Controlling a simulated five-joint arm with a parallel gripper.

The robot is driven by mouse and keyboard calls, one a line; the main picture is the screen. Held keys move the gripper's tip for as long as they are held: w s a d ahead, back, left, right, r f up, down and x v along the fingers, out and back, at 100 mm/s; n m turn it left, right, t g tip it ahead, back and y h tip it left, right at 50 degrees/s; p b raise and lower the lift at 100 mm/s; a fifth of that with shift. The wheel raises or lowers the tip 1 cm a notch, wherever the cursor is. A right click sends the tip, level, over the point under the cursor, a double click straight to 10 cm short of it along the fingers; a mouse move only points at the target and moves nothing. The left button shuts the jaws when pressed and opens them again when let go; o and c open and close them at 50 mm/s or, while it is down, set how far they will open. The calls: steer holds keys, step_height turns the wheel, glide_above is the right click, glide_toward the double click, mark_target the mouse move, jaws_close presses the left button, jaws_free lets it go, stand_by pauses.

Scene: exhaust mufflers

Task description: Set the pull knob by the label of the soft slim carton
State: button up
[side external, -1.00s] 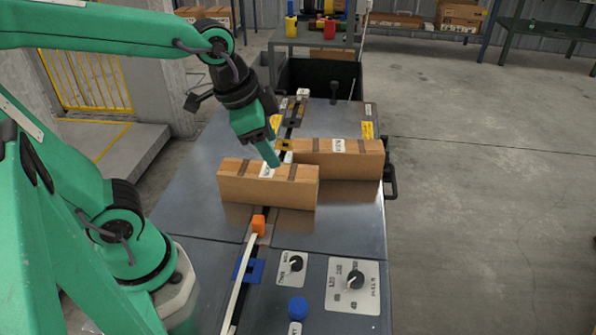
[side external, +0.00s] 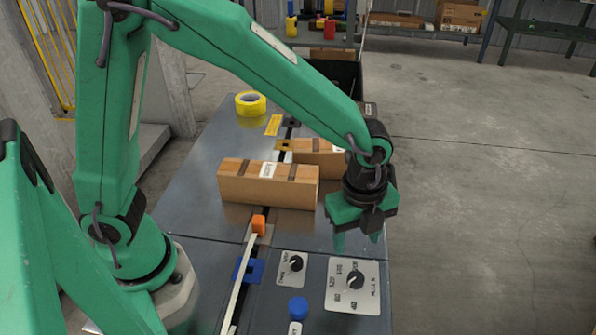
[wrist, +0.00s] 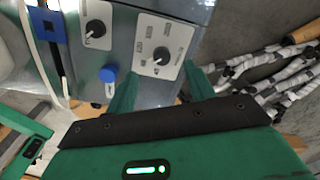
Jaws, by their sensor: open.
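Two brown cartons with dark straps lie on the metal bench. The front carton (side external: 255,188) has a white label (side external: 268,170) on top, its print too small to read. The rear carton (side external: 312,157) is partly hidden behind my arm. A blue round knob (side external: 297,307) stands on the front panel; it also shows in the wrist view (wrist: 108,74). Two black pointer knobs sit on white plates: a larger one (side external: 355,280) with marks around it, and a smaller one (side external: 296,263). My gripper (side external: 357,240) is open and empty, pointing down behind the larger plate.
A white lever with an orange end (side external: 258,224) and a blue bracket (side external: 249,271) lies left of the knobs. A yellow tape roll (side external: 250,104) sits at the bench's far left. White-wrapped pipes (wrist: 280,72) show at the right in the wrist view.

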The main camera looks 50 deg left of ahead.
mark_target(356, 277)
steer(key=shift+s+d+f+m, duration=0.15)
steer(key=shift+d+f+m, duration=0.65)
steer(key=shift+d+f, duration=0.2)
steer(key=shift+f, duration=0.15)
steer(key=shift+a+f, duration=0.1)
steer(key=shift+f, duration=3.7)
steer(key=c, duration=1)
